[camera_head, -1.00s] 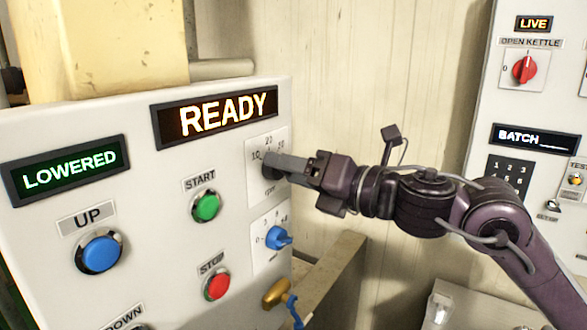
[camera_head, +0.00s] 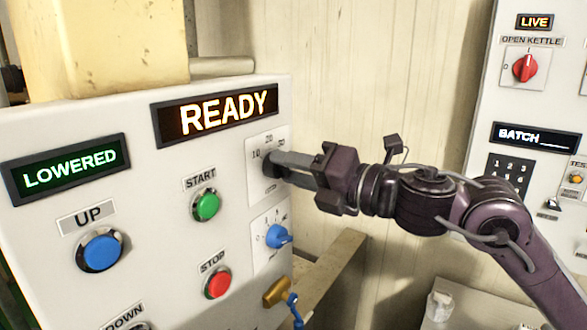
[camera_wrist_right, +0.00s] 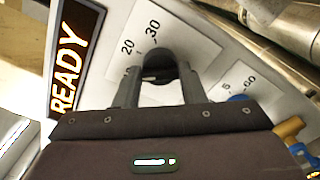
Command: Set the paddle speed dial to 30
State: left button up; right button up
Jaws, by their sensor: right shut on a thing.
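The paddle speed dial is a dark round knob (camera_head: 268,161) on a white scale plate (camera_head: 256,186), marked 10, 20, 30 and rpm, at the panel's right edge. My right gripper (camera_head: 276,165) reaches it from the right and is shut on it. In the right wrist view the dark knob (camera_wrist_right: 158,62) sits between the two fingers of the gripper (camera_wrist_right: 159,82), with 20 and 30 printed beyond it. I cannot make out where its pointer stands. My left gripper is not in view.
Just below is a blue dial (camera_head: 278,236) on its own plate. Left of the dials are a green START button (camera_head: 206,206), a red STOP button (camera_head: 217,284) and a blue UP button (camera_head: 99,250). The display (camera_head: 215,114) reads READY. A second panel (camera_head: 490,100) stands at right.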

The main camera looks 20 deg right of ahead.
jog(key=shift+m+p, duration=2.75)
jog(key=shift+m, duration=5.65)
jog(key=shift+f, duration=0.1)
jog(key=o, duration=1)
